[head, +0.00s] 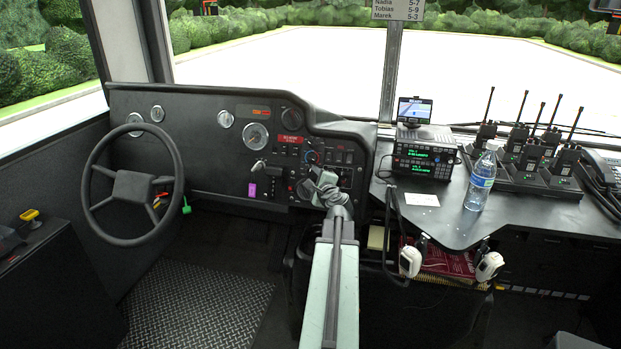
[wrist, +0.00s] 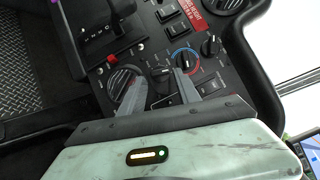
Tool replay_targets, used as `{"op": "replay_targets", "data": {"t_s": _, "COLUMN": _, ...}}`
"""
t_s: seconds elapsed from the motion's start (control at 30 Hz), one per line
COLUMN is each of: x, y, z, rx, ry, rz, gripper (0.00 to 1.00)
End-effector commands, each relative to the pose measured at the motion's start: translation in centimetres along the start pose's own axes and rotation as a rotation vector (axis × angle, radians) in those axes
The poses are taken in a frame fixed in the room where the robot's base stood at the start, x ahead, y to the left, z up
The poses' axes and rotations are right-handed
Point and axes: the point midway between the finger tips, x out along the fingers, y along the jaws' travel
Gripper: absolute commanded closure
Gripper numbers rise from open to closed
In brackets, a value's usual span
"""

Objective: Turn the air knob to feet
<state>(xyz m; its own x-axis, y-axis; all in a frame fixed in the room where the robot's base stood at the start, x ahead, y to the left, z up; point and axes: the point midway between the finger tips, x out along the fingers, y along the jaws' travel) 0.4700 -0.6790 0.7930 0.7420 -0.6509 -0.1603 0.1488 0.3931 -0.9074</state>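The dark dashboard panel (head: 285,160) carries a row of round black knobs. In the wrist view, one black knob (wrist: 160,72) lies between my fingertips, partly hidden by them. Beside it is a knob with a blue and red ring (wrist: 185,58), and beyond that another black knob (wrist: 211,45). Labels are too small to read, so I cannot tell the air knob's setting. My gripper (wrist: 159,76) is open, its fingers apart on both sides of the nearest knob; contact is not clear. In the head view my gripper (head: 325,185) is in front of the panel's lower right.
A round vent (wrist: 121,80) and rocker switches (wrist: 174,18) sit close to the fingers. A steering wheel (head: 131,188) stands left. At right, a side desk (head: 440,225) holds a water bottle (head: 480,180), a radio unit (head: 425,157) and several handheld radios (head: 530,155).

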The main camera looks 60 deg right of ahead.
Motion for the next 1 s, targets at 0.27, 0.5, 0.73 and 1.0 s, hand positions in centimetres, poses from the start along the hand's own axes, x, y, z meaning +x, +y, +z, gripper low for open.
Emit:
{"op": "replay_targets", "data": {"t_s": 0.27, "x": 3.3, "y": 0.1, "z": 0.1, "rx": -0.001, "ry": -0.001, "rz": 0.000, "gripper": 0.61}}
{"op": "replay_targets", "data": {"t_s": 0.5, "x": 3.2, "y": 0.1, "z": 0.1, "rx": -0.001, "ry": -0.001, "rz": 0.001, "gripper": 0.83}}
{"op": "replay_targets", "data": {"t_s": 0.73, "x": 3.1, "y": 0.1, "z": 0.3, "rx": -0.005, "ry": -0.003, "rz": 0.004, "gripper": 1.00}}
{"op": "replay_targets", "data": {"t_s": 1.0, "x": 3.2, "y": -0.3, "z": 0.4, "rx": -0.070, "ry": -0.004, "rz": 0.046, "gripper": 1.00}}
